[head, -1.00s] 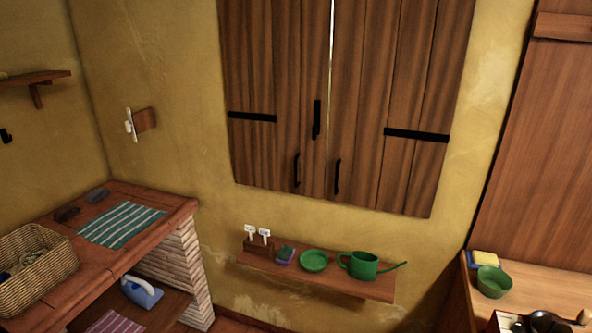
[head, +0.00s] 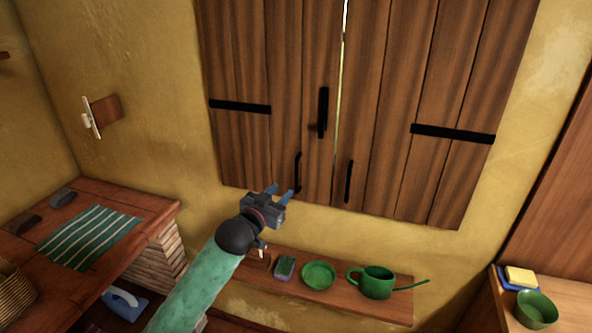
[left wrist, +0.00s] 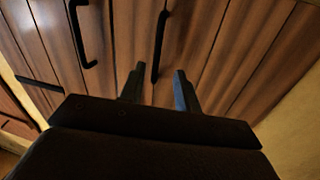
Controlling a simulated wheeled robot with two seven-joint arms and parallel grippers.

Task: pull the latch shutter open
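The brown wooden shutter (head: 385,90) hangs on the yellow wall, with a thin bright gap between its two leaves. A black latch bar (head: 323,112) sits upright on the left leaf beside the gap. Two slim black handles, a left one (head: 298,172) and a right one (head: 349,181), are lower down. My left gripper (head: 282,192) is open and empty, just below the left handle, fingers toward the shutter. In the left wrist view, a black upright bar (left wrist: 159,47) shows between and beyond the open fingers; I cannot tell which fitting it is. My right gripper is out of view.
Below the shutter, a wall shelf (head: 350,304) holds a green watering can (head: 377,282), a green dish (head: 319,275) and a sponge (head: 285,266). A brick counter with a striped cloth (head: 90,236) stands left. A wooden counter with a green bowl (head: 537,309) stands right.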

